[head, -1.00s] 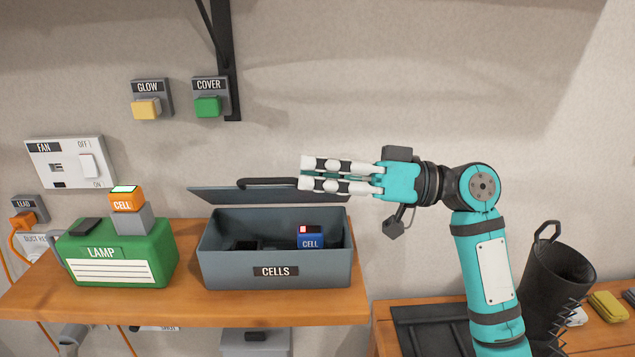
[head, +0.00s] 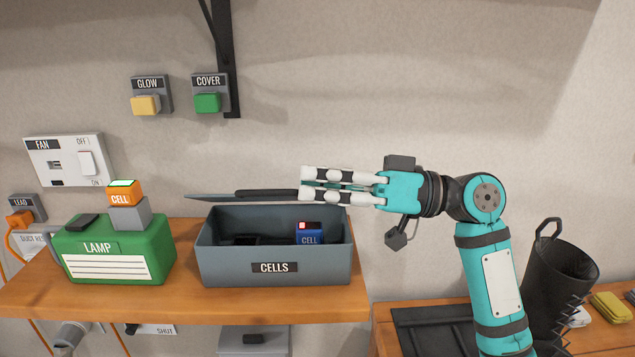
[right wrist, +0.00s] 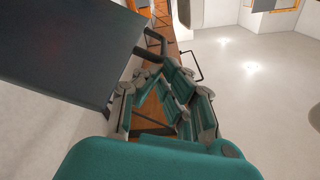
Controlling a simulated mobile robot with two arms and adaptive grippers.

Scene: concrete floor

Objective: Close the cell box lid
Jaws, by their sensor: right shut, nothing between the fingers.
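The grey cell box (head: 213,265), labelled CELLS, stands on the wooden shelf with its front opening uncovered. A blue cell (head: 309,238) and a dark item lie inside. Its lid (head: 212,197) stands open above the back of the box, seen almost edge-on, with a dark handle (head: 265,193). My right gripper (head: 304,184) is shut and empty, its fingertips at the right end of the handle; I cannot tell if they touch. In the right wrist view the lid (right wrist: 70,50) fills the upper left, beside the gripper fingers (right wrist: 165,105). My left gripper is out of view.
A green lamp unit (head: 150,245) with an orange cell (head: 122,196) on a grey block stands left of the box. GLOW (head: 145,105) and COVER (head: 208,102) buttons and a FAN switch (head: 85,162) are on the wall. A black bin (head: 555,275) stands at right.

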